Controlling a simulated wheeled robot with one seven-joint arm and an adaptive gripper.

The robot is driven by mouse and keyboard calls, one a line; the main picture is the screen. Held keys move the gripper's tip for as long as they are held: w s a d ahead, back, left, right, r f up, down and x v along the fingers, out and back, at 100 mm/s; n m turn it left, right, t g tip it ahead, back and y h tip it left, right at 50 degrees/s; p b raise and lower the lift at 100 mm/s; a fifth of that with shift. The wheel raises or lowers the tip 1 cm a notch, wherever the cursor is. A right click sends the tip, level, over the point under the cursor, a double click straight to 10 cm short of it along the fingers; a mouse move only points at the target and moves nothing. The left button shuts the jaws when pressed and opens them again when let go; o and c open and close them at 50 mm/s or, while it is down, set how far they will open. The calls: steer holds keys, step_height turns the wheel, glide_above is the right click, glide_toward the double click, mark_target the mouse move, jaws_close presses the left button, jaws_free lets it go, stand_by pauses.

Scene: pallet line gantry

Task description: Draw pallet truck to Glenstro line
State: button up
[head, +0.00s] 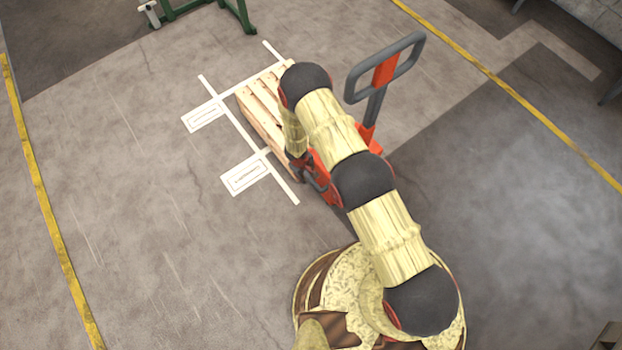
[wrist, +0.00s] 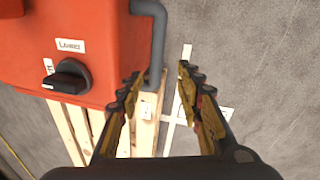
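The pallet truck (head: 374,134) is orange-red with a dark grey loop handle (head: 351,84), standing upright behind my arm in the head view. A wooden pallet (head: 262,116) is beside it; its forks are hidden. In the wrist view, the truck's red housing (wrist: 95,25) carries a small label and a black knob (wrist: 67,78). A bent grey bar (wrist: 158,40) comes off its right side. My gripper (wrist: 160,72) is open, with the bar's lower end between its fingertips in the picture; I cannot tell whether they touch. My arm hides the gripper in the head view.
White floor lines (head: 231,124) with two label plates, (head: 205,115) and (head: 246,175), lie left of the pallet; their text is unreadable. Yellow lines (head: 52,225) edge the floor. A green frame (head: 240,14) stands at the top. Floor to the left and right is clear.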

mark_target(311, 179)
steer(key=shift+m, duration=0.7)
steer(key=f+b, duration=0.1)
steer(key=f, duration=0.1)
steer(key=d+f+b, duration=0.1)
steer(key=f, duration=0.2)
steer(key=d+f+b, duration=0.1)
steer(key=f, duration=0.1)
steer(key=shift+w+d+f+b, duration=0.1)
steer(key=shift+w+f+b, duration=0.05)
steer(key=shift+f+b, duration=0.25)
steer(key=shift+r, duration=0.1)
steer(key=shift+c, duration=0.2)
jaws_close()
